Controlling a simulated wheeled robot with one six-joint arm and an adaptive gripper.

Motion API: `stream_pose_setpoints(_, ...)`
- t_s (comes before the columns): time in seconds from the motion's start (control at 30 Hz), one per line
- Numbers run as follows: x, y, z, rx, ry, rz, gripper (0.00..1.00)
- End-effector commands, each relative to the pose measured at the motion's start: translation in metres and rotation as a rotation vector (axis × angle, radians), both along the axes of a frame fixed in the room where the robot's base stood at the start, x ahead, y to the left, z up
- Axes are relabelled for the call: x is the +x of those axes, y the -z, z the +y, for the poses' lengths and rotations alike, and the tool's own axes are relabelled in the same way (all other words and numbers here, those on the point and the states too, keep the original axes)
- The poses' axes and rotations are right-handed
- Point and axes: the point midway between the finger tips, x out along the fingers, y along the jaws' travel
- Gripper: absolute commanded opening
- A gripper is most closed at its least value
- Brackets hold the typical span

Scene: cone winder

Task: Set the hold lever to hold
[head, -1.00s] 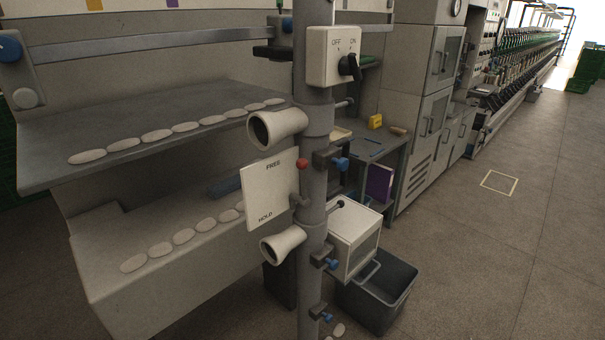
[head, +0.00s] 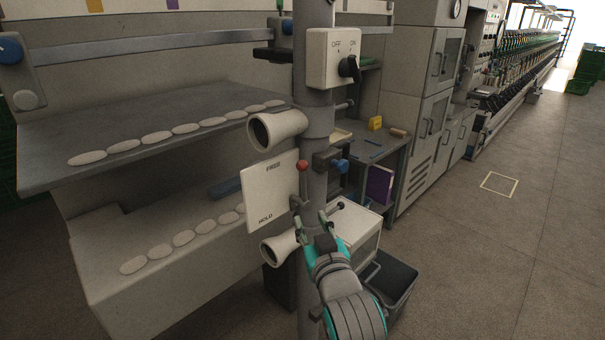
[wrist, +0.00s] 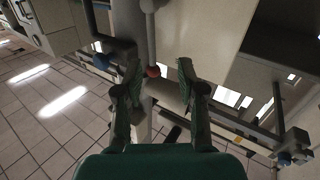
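The white hold-lever plate (head: 270,190) is on the grey post, with FREE near its top and HOLD near its bottom. The hold lever (head: 302,180) stands upright at the plate's right edge, its red knob (head: 302,165) up toward the FREE end. My gripper (head: 311,220) is below and slightly right of the lever, apart from the knob. Its fingers are spread with nothing held.
Cream funnels sit above (head: 280,127) and below (head: 280,247) the plate. An OFF/ON switch box (head: 330,50) is higher on the post. A blue-knobbed clamp (head: 330,160) is right of the lever. A white box and a dark bin (head: 395,280) stand behind my arm.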

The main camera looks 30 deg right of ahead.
Motion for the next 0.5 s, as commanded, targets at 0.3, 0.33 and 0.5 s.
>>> stream_pose_setpoints(0.3,0.018,-0.052,-0.011,0.012,0.036,-0.026,0.39)
stream_pose_setpoints(0.33,0.019,-0.053,-0.011,0.013,0.037,-0.027,0.39)
stream_pose_setpoints(0.5,0.032,-0.052,-0.016,0.012,0.039,-0.025,0.39)
